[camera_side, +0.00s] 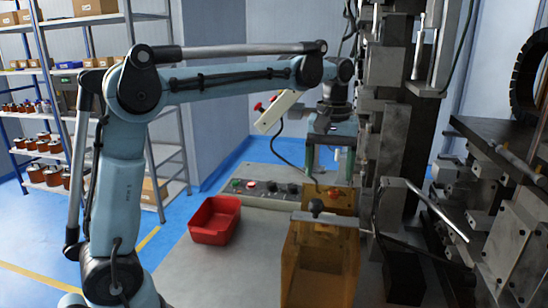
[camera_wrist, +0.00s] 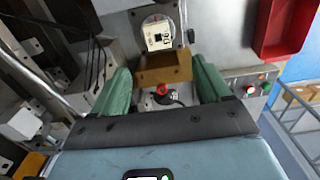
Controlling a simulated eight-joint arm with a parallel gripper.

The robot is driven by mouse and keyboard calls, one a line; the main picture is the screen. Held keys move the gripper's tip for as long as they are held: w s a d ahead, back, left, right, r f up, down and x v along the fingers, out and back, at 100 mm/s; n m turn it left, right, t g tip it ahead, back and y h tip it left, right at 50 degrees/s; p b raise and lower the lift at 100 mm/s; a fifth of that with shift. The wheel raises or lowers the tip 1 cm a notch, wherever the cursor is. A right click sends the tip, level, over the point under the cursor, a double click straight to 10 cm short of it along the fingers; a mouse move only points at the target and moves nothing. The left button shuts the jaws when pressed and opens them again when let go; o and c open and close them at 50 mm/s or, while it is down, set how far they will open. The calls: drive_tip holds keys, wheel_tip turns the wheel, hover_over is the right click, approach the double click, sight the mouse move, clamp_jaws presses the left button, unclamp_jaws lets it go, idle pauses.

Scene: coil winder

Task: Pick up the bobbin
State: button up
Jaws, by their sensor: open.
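My gripper (camera_side: 329,172) hangs pointing down over the amber fixture, its two green fingers spread. In the wrist view my gripper (camera_wrist: 162,85) is open, with no object clamped between its fingers. An amber-brown block (camera_wrist: 165,69) shows just past the fingertips, with a red knob (camera_wrist: 162,89) between the fingers. A round part with a pale square face (camera_wrist: 158,35) lies beyond the block. I cannot tell for sure which part here is the bobbin. Several copper-coloured spools (camera_side: 52,175) stand on the shelf at the far left, away from my gripper.
A red bin (camera_side: 215,219) stands left of the amber fixture (camera_side: 320,268). A control panel (camera_side: 266,190) with buttons lies behind the bin. A lever with a black knob (camera_side: 315,207) crosses the fixture. Grey machinery (camera_side: 390,90) crowds the right. Bare bench lies around the bin.

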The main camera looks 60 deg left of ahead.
drive_tip(key=shift+w+d+f, duration=0.1)
drive_tip(key=shift+w+f, duration=0.05)
drive_tip(key=shift+f, duration=5.85)
drive_tip(key=c, duration=1.1)
